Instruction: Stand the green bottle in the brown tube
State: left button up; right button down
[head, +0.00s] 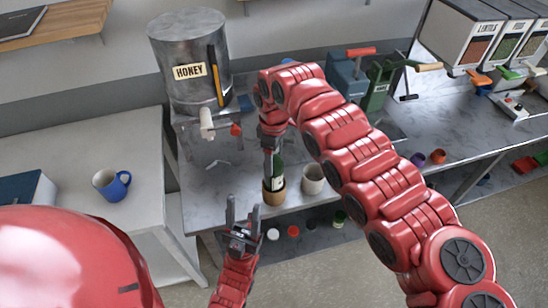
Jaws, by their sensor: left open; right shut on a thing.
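The brown tube (274,197) stands near the front edge of the marble counter. The green bottle (278,171) is upright at its mouth, and its lower end is hidden by the tube's wall. I cannot tell how deep it sits or whether it touches the bottom. My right gripper (269,160) comes down from above and is shut on the green bottle, covering part of its upper portion. My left gripper (243,208) is open and empty, with fingers pointing up, lower and to the left of the tube.
A pale cup (313,180) stands just right of the tube. A honey tank (190,65) with a tap stands behind on the left. A blue mug (112,185) is on the left table. Green (378,88) and blue (346,75) devices stand at the back. Small jars are on a lower shelf.

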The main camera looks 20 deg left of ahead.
jog(key=shift+b, duration=0.35)
dwell(0.3)
jog(key=shift+f, duration=0.1)
dwell(0.4)
jog(key=shift+f+b, duration=0.75)
jog(key=shift+f, duration=0.6)
jog(key=shift+f+b, duration=0.7)
jog(key=shift+f, duration=0.15)
dwell(0.3)
grip_release()
